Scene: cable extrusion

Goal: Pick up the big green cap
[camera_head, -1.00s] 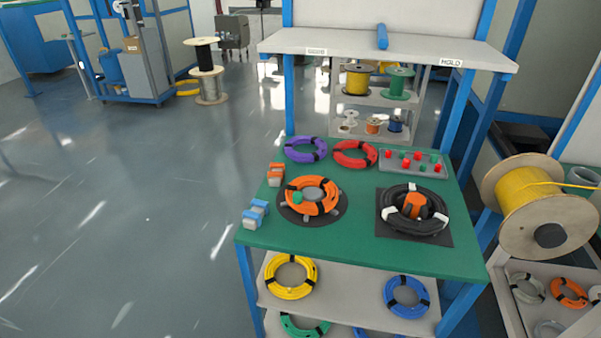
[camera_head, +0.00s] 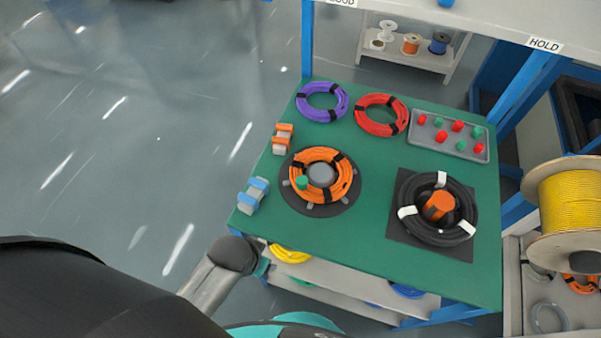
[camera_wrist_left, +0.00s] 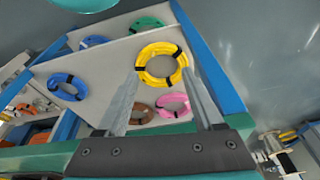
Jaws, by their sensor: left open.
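A green cap (camera_head: 302,182) sits at the left side of an orange cable coil (camera_head: 340,195) on a dark round plate on the green tabletop. It stands larger than the small green caps on the grey tray. In the left wrist view my left gripper (camera_wrist_left: 160,68) is open and empty, its two fingers apart. That view faces the lower shelf, and the cap is not in it. In the head view my left arm (camera_head: 205,285) reaches in from the lower left, short of the table's front edge; its fingers cannot be made out. My right gripper is not in view.
A grey tray (camera_head: 466,153) holds several small red and green caps. Purple (camera_head: 300,105) and red (camera_head: 361,125) coils lie behind. A black coil (camera_head: 466,215) lies right. Orange (camera_head: 282,147) and blue (camera_head: 243,208) blocks stand left. Shelf coils include a yellow one (camera_wrist_left: 144,66).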

